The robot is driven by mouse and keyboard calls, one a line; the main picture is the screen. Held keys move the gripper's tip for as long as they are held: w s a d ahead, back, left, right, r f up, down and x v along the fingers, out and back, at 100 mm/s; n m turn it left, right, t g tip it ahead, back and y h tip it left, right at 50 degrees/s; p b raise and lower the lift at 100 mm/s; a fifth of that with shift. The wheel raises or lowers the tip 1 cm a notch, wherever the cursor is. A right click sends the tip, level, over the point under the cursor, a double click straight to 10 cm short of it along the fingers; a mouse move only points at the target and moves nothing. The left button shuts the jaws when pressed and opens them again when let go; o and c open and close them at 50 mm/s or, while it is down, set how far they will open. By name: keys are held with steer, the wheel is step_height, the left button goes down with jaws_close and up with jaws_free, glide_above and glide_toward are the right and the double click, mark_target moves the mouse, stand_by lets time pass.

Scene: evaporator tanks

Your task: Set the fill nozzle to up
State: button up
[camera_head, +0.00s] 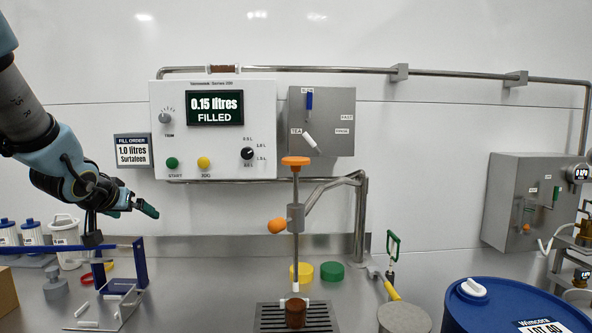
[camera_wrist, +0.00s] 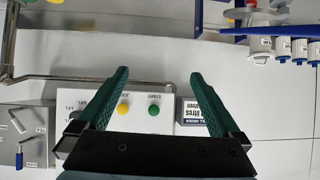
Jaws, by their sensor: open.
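The fill nozzle (camera_head: 295,250) is an upright metal rod with an orange cap (camera_head: 295,161) on top. It passes through a grey clamp block (camera_head: 295,217) with an orange side knob (camera_head: 277,225). Its pale tip sits low, just above or at a brown cup (camera_head: 296,314) on a dark drip grate (camera_head: 270,318). My gripper (camera_head: 147,208) is at the left, well apart from the nozzle, with green fingers. In the wrist view my gripper (camera_wrist: 159,73) is open and empty, facing the wall panel. I cannot make out the nozzle there.
The control panel (camera_head: 213,130) reads 0.15 litres filled; its green and yellow buttons also show in the wrist view. A switch box (camera_head: 321,120) and bent pipe (camera_head: 361,215) are near the nozzle. A blue rack (camera_head: 139,263) is below my gripper; a blue drum (camera_head: 500,300) stands right.

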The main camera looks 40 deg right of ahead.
steer(key=s+d+r+m+h+b, duration=0.25)
steer(key=d+h, duration=0.25)
steer(key=d, duration=0.6)
steer(key=m+g+h+b, duration=0.4)
steer(key=m+g+h, duration=0.2)
steer(key=m+g, duration=0.3)
glide_toward(305, 158)
steer(key=shift+w+d+f+n+g, duration=0.1)
steer(key=shift+w+f+n+g, duration=0.1)
steer(key=shift+w, duration=0.3)
steer(key=shift+w+d+f+n+g, duration=0.1)
steer(key=shift+w+d+n+g, duration=0.1)
steer(key=shift+w, duration=0.3)
steer(key=shift+s+d+r, duration=0.1)
steer(key=shift+s+d, duration=0.1)
steer(key=shift+d, duration=0.1)
steer(key=d+p, duration=0.1)
steer(key=d, duration=0.9)
steer(key=shift+s+p, duration=0.1)
steer(key=shift+p, duration=0.25)
jaws_close()
